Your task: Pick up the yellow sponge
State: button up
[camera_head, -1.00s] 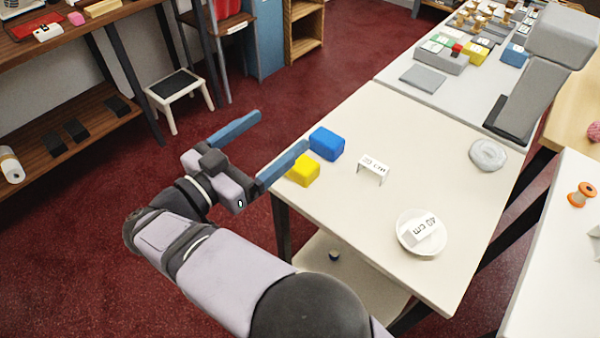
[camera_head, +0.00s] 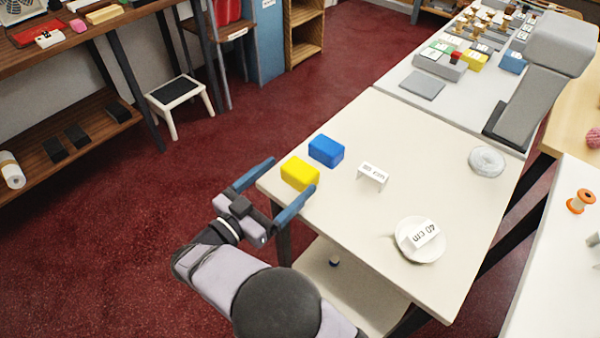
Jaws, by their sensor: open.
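The yellow sponge (camera_head: 300,173) is a small block lying near the left corner of the cream table. My gripper (camera_head: 284,174) is open, with its two blue fingers spread and pointing up and right toward the sponge. The right finger's tip appears close to the sponge's lower right side in this view, and the left finger's tip lies to the sponge's left. I cannot tell the gripper's height or whether it touches the sponge. Nothing is held.
A blue block (camera_head: 326,151) sits just behind the sponge. A white label stand (camera_head: 373,175) is to the right. A clear ring-shaped roll (camera_head: 487,160) lies farther right. The cream table's (camera_head: 420,140) middle is clear.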

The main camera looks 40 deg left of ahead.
aim_at(292, 175)
jog(key=shift+w+d+p, duration=0.15)
jog(key=shift+w+p, duration=0.35)
jog(key=shift+w, duration=2.1)
jog(key=c, duration=1.1)
